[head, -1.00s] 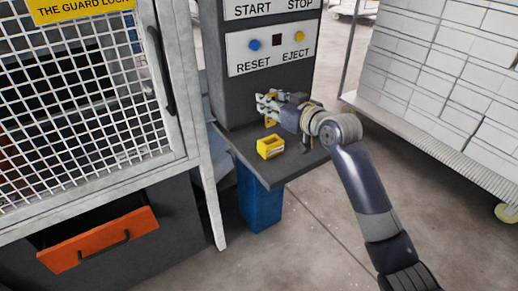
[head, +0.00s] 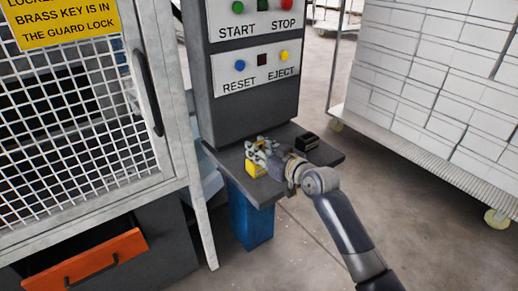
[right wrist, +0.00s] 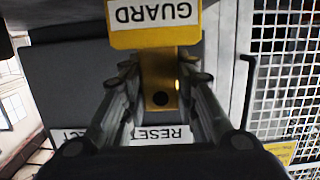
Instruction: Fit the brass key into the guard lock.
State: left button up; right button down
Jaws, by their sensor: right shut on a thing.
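The brass key (right wrist: 160,98) shows in the right wrist view as a flat golden plate with a round dark hole. My right gripper (head: 256,151) is shut on it; both fingers flank it in the wrist view. The yellow guard lock (head: 256,170) sits on the grey shelf (head: 215,158) directly below my right gripper in the head view. Its GUARD label (right wrist: 154,13) reads upside down at the top of the wrist view. The key runs up to the lock there; I cannot tell whether its tip is inside. My left gripper is not in view.
A dark block (head: 307,142) sits on the shelf to the right. The button panel (head: 255,70) rises behind. A mesh guard door (head: 75,130) with a dark handle and an open orange drawer (head: 100,258) are at left. A cart of white boxes (head: 440,70) stands at right.

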jog(key=c, duration=1.3)
grip_release()
jog(key=shift+f, duration=0.1)
jog(key=shift+r, duration=0.2)
jog(key=v, duration=1.2)
jog(key=shift+b, duration=0.3)
